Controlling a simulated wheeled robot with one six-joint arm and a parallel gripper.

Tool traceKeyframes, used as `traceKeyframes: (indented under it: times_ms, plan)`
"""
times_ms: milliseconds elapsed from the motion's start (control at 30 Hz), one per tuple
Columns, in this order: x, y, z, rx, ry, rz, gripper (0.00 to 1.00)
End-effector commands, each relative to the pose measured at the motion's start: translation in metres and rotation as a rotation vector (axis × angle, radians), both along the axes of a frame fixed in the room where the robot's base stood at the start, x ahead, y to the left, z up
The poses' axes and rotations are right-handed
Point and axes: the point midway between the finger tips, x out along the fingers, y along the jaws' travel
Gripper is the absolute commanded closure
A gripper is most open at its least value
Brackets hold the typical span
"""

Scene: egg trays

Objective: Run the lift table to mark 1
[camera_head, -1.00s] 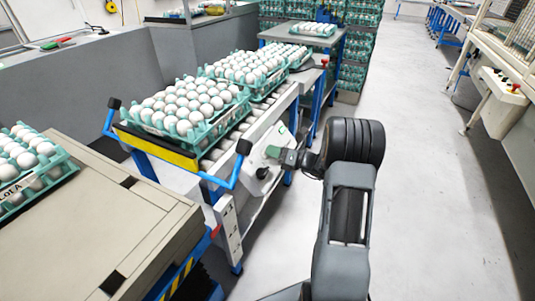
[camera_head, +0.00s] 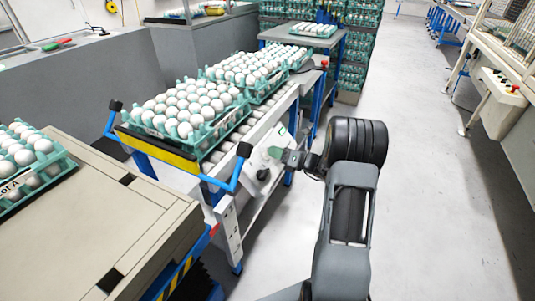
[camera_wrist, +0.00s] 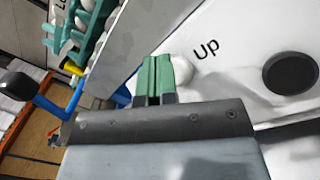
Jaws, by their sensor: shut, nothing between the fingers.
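The lift table (camera_head: 125,240) stands at the lower left, with a tan top and a yellow-and-black striped edge below. A teal egg tray (camera_head: 58,170) full of white eggs sits on it. A white control panel (camera_head: 253,170) is on the conveyor's side. In the wrist view it shows the word "Up", a white round button (camera_wrist: 182,70) and a black knob (camera_wrist: 291,73). My gripper (camera_head: 273,153) is shut and empty at the panel. Its green fingertips (camera_wrist: 155,72) are at the white button; I cannot tell whether they press it. No mark number is readable.
The roller conveyor (camera_head: 215,153) with full egg trays has a blue handlebar (camera_head: 222,184) near my gripper. A white socket strip (camera_head: 232,232) hangs below it. A grey table (camera_head: 300,37) stands behind. The floor to the right is clear.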

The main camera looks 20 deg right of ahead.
Motion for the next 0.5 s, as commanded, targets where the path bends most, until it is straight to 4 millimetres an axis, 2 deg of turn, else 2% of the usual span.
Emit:
traceKeyframes:
  times_ms: [100,500]
  plan:
    - [-0.0030,-0.0029,0.0058,0.001,0.000,-0.001,1.00]
    - [-0.0042,-0.0039,0.0056,0.000,-0.001,-0.001,1.00]
